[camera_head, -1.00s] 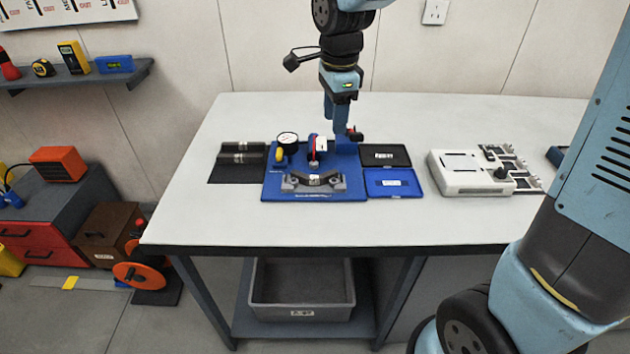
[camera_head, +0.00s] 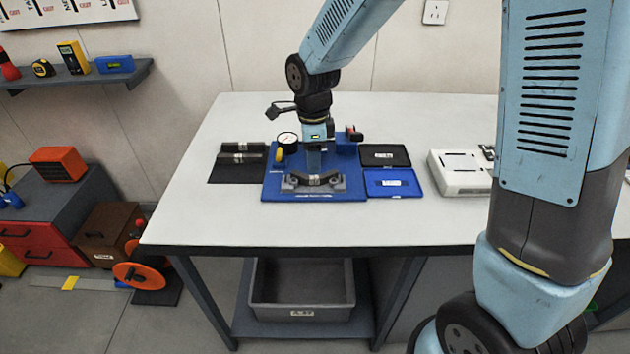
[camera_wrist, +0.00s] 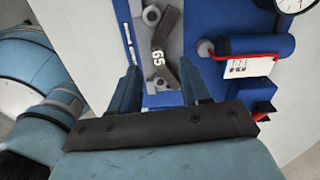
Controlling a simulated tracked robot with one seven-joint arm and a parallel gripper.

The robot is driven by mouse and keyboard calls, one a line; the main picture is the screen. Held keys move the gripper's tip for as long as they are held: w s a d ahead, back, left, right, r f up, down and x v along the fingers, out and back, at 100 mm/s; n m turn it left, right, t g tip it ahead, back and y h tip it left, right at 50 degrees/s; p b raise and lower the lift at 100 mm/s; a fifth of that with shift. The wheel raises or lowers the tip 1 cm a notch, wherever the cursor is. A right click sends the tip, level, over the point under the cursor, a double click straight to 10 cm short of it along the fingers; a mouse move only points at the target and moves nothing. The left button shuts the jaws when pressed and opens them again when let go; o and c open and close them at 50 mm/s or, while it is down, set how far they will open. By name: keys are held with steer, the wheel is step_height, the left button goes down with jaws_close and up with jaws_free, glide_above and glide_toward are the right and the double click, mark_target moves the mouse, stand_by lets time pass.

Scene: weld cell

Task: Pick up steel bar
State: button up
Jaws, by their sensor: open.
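My gripper (camera_head: 314,172) is just above and behind this bar in the head view. In the wrist view my gripper (camera_wrist: 160,82) is open, with the labelled middle of the bar ahead between its fingers; they appear apart from it. More dark bars (camera_head: 241,152) with white labels lie on a black mat (camera_head: 232,175) left of the fixture.
A dial gauge (camera_head: 287,138) stands at the fixture's back left, close to my gripper. An open blue case (camera_head: 392,183) and a white device (camera_head: 460,172) are to the right. The table front is clear.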

mark_target(314, 177)
steer(key=shift+d+f, duration=0.1)
steer(key=shift+f, duration=2.55)
steer(key=shift+s, duration=0.1)
jaws_close()
